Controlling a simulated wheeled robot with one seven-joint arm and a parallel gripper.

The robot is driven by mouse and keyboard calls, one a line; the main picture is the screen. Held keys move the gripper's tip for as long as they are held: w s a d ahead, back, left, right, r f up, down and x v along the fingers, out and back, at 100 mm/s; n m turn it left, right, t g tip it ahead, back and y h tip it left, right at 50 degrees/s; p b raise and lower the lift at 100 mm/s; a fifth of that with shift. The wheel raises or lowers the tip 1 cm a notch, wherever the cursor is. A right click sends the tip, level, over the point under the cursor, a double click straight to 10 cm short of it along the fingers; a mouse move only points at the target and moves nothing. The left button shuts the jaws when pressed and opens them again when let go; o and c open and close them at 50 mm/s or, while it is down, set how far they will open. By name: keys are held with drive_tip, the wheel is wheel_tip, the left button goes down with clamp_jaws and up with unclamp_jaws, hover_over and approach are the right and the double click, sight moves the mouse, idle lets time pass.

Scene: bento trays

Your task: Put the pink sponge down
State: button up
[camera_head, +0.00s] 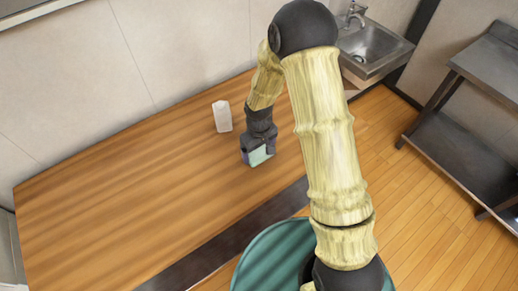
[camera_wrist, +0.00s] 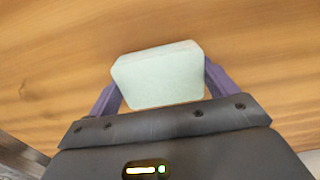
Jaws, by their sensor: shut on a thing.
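My gripper (camera_head: 257,149) is over the wooden table, with its jaws shut on a small block-shaped sponge (camera_head: 262,156). The sponge looks pale mint green, not pink. In the wrist view the sponge (camera_wrist: 158,80) sits between the two purple fingers of my gripper (camera_wrist: 160,88), one on each side of it. Its far edge tilts slightly. Wood grain shows beyond it. I cannot tell whether its underside touches the table or hangs just above it.
A white carton-like container (camera_head: 222,116) stands on the wooden table (camera_head: 120,200), just left of and behind my gripper. The table's left part is bare. A dark strip (camera_head: 225,240) runs along its front edge. A sink (camera_head: 372,45) and a metal shelf (camera_head: 470,130) are at the right.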

sight(261, 150)
drive_tip(key=shift+f, duration=0.2)
drive_tip(key=o, duration=0.9)
wheel_tip(261, 150, up, 12)
drive_tip(key=shift+r+b, duration=0.2)
drive_tip(key=shift+b, duration=0.4)
drive_tip(key=shift+w, duration=0.1)
drive_tip(key=s+d+r+m+t, duration=0.1)
drive_tip(key=s+d+r+m, duration=0.1)
drive_tip(key=s+d, duration=0.2)
drive_tip(key=s+d+r+m, duration=0.1)
drive_tip(key=s+d+m, duration=0.1)
drive_tip(key=s+d, duration=0.2)
drive_tip(key=s+d+r+m+t, duration=0.1)
drive_tip(key=s+d+r+m, duration=0.1)
drive_tip(key=s+d, duration=0.2)
drive_tip(key=shift+s+d+r+m+t, duration=0.15)
drive_tip(key=shift+d+m, duration=0.05)
drive_tip(key=shift+d, duration=0.25)
drive_tip(key=shift+s+d+r+m+t, duration=0.15)
drive_tip(key=shift+d+m, duration=0.05)
drive_tip(key=shift+d, duration=0.2)
